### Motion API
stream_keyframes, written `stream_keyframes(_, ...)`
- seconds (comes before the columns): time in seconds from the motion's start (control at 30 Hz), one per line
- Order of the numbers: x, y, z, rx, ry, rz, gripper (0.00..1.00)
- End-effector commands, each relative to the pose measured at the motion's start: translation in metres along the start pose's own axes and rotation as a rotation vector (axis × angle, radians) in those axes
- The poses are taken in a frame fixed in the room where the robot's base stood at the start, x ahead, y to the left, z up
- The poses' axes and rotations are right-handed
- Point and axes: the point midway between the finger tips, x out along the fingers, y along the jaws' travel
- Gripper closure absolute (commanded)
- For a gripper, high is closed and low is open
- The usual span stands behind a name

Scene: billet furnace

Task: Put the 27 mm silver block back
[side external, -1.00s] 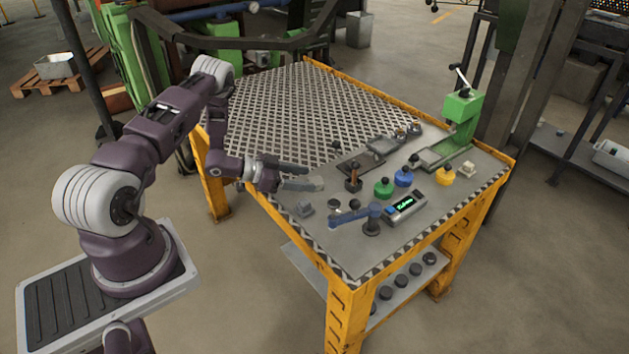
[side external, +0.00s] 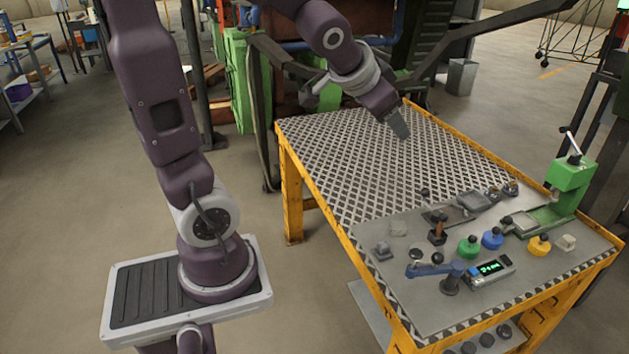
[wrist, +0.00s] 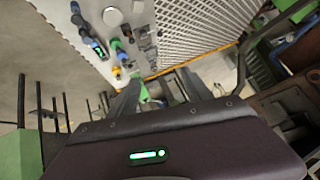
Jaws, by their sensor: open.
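My gripper (side external: 401,127) is up above the mesh part of the table, away from the small items. In the wrist view its two fingers (wrist: 160,92) are spread apart with no block seen between them. A pale, flat block-like piece (side external: 398,229) lies on the plain grey part of the table near its left edge. A darker grey block with a knob (side external: 382,249) sits just in front of it. A small pale block (side external: 565,243) lies near the right edge. I cannot tell from its look which one is the 27 mm silver block.
The table (side external: 345,175) has a yellow frame. Green (side external: 468,247), blue (side external: 492,238) and yellow (side external: 539,245) knobbed weights stand on it. A green lever press (side external: 568,180) stands at the right, a lit display box (side external: 490,270) at the front. The mesh is clear.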

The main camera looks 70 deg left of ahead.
Motion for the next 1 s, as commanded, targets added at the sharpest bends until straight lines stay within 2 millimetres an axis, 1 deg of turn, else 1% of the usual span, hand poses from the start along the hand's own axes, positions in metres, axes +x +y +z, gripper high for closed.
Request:
stream_keyframes(0.03,-0.040,0.024,0.020,-0.022,-0.028,0.048,0.42)
stream_keyframes(0.07,-0.061,0.038,0.037,-0.034,-0.059,0.082,0.42)
stream_keyframes(0.1,-0.085,0.055,0.060,-0.044,-0.099,0.130,0.42)
stream_keyframes(0.2,-0.129,0.086,0.108,-0.050,-0.179,0.232,0.42)
stream_keyframes(0.3,-0.150,0.101,0.136,-0.043,-0.227,0.290,0.42)
stream_keyframes(0.4,-0.156,0.104,0.144,-0.041,-0.242,0.307,0.42)
stream_keyframes(1.0,-0.155,0.103,0.143,-0.043,-0.241,0.303,0.42)
